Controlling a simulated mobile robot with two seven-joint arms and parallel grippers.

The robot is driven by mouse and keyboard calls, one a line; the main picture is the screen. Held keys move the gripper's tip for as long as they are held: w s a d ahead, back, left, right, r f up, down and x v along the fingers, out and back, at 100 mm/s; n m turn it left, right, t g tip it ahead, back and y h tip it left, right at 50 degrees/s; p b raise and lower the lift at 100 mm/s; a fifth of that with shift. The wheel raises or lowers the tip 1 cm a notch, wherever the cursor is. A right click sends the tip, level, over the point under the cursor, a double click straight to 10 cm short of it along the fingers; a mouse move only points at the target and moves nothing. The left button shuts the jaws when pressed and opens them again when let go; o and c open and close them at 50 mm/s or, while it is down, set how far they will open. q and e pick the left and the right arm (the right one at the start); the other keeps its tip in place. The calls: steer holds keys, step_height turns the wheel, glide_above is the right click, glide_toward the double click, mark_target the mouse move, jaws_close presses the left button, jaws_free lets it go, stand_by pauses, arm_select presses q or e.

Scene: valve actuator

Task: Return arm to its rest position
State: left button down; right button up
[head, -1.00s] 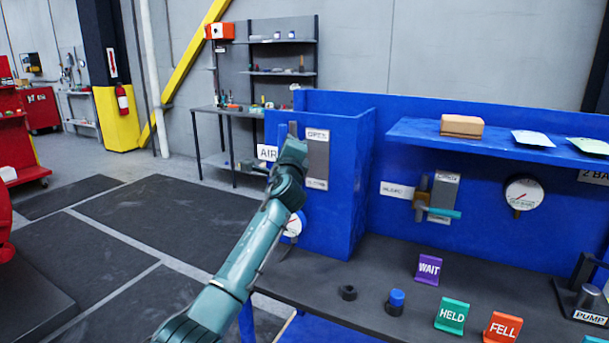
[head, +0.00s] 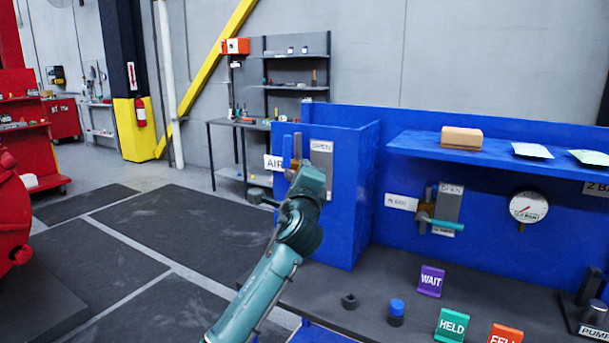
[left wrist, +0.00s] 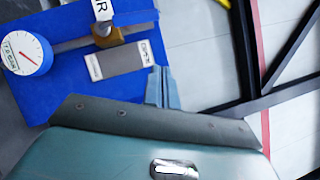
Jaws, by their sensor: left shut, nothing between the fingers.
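My left arm (head: 262,285) reaches up from the bottom middle of the head view. The arm hides the lower part of this panel in the head view. My right gripper is not in view.
The bench top (head: 378,270) holds a black ring (head: 349,301), a blue-capped piece (head: 396,308) and WAIT (head: 430,281), HELD (head: 452,325) and FELL (head: 505,335) signs. A second valve (head: 430,220) and a gauge (head: 528,207) are at right. Open floor (head: 180,240) lies left.

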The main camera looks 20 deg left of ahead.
arm_select(q)
steer(key=shift+s+d, duration=0.15)
steer(key=shift+s, duration=0.3)
steer(key=s+d+f+n+g+h, duration=0.1)
steer(key=s+d+f+n+h, duration=0.2)
steer(key=f, duration=0.7)
steer(key=s+d+f+g+h, duration=0.2)
steer(key=s+d+f, duration=0.15)
steer(key=f, duration=0.65)
steer(key=s+d+f+n+g+h, duration=0.1)
steer(key=s+d+f+n+h, duration=0.1)
steer(key=s+f, duration=0.5)
steer(key=s+d+f+n+g+h, duration=0.2)
steer(key=s+f+n, duration=0.3)
steer(key=s+f, duration=0.3)
steer(key=s+d+f+n+g+h, duration=0.2)
steer(key=s+d+f+n, duration=0.2)
steer(key=s+f, duration=0.5)
steer(key=s+n, duration=0.1)
steer(key=s, duration=0.3)
steer(key=shift+s+d, duration=0.15)
steer(key=shift+d, duration=0.05)
steer(key=shift+a, duration=0.1)
